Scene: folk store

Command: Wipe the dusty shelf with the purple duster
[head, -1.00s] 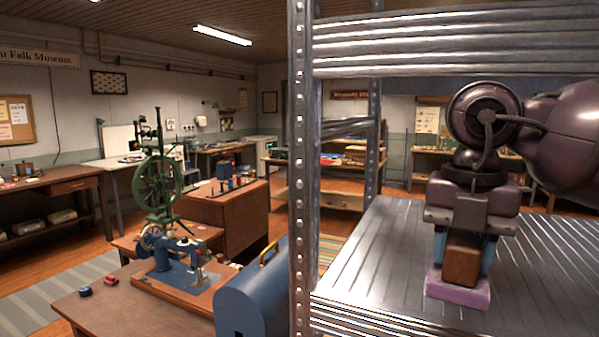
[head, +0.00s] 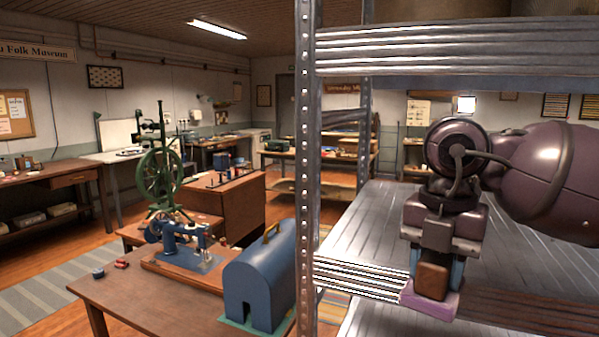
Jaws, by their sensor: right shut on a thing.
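My right gripper (head: 434,268) is shut on the purple duster (head: 428,301), holding it by its brown block handle. The duster points down, with its purple pad lowest. The dusty shelf (head: 365,235) is a ribbed grey metal board on the right, between the metal uprights. The pad overlaps the shelf's front edge in the picture; I cannot tell whether it touches the board. My gripper and arm hide part of the shelf. My left gripper is not in view.
A perforated metal post (head: 308,150) stands at the shelf's left corner. A metal upper shelf (head: 420,50) spans above my arm. A lower board (head: 375,318) shows below. Left of the post, a wooden table (head: 150,300) holds a blue case (head: 262,275) and a blue sewing machine (head: 185,245).

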